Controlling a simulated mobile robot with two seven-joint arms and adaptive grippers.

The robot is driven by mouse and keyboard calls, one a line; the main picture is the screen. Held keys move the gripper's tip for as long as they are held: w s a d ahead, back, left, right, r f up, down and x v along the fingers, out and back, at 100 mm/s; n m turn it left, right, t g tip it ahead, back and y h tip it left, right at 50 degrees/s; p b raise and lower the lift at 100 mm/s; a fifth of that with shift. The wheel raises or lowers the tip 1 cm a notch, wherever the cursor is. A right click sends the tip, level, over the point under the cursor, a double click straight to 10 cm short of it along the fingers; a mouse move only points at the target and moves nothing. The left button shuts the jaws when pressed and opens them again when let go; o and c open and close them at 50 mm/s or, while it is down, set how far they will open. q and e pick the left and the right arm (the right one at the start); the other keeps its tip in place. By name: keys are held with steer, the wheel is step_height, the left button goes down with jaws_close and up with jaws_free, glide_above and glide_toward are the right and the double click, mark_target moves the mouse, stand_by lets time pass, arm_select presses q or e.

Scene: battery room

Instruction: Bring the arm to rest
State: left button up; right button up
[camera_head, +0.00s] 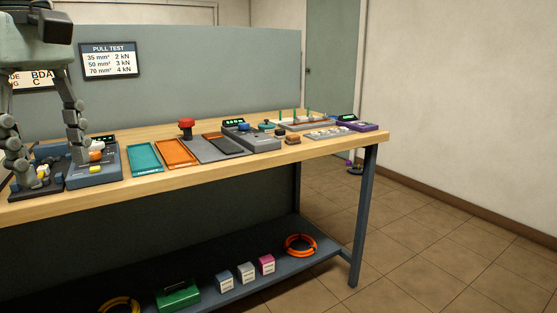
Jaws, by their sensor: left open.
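My left gripper (46,150) hangs at the left of the head view, fingers pointing down and spread apart, over the left end of the workbench (340,144). Its fingers hide part of a grey-blue device (98,174) with an orange part on top and of a dark device (40,192) beside it. I see nothing held between the fingers. I cannot tell whether the fingertips touch the devices behind them. My right gripper is not in view.
A teal tray (146,170), an orange tray (192,163) and a red-knobbed press (186,124) stand along the bench. More instruments stand to the right. A panel (200,60) rises behind. The lower shelf holds boxes and an orange coil (288,246).

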arm_select(q)
steer(key=w+a+f+n+t+h, duration=0.3)
steer(key=w+f+n+t+h, duration=0.25)
steer(key=w+n, duration=0.2)
steer(key=w+a+f+n+t+h, duration=0.2)
steer(key=w+f+n+t+h, duration=0.3)
steer(key=n, duration=0.3)
steer(key=w+a+f+n+t+y, duration=0.1)
steer(key=a+f+n+t+y, duration=0.2)
steer(key=a+f+n+y, duration=0.5)
steer(key=a+f+n+t+y, duration=0.3)
steer(key=a+f+n, duration=0.2)
steer(key=f+n, duration=0.7)
steer(key=s+d+f+n+g+y, duration=0.1)
steer(key=s+f+n+g+y, duration=0.15)
steer(key=s+f+n, duration=0.6)
steer(key=s+d+f+n+g+y, duration=0.1)
steer(key=s+d+f+n+g, duration=0.25)
steer(key=f, duration=0.75)
steer(key=s+d+f+n+g+h, duration=0.2)
steer(key=s+d+f+n+g, duration=0.5)
steer(key=s+d+f, duration=0.4)
steer(key=s+d, duration=0.2)
steer(key=d, duration=0.1)
steer(key=shift+s+f+n+h+p, duration=0.2)
steer(key=shift+s+n+h+p, duration=0.1)
steer(key=shift+n, duration=0.05)
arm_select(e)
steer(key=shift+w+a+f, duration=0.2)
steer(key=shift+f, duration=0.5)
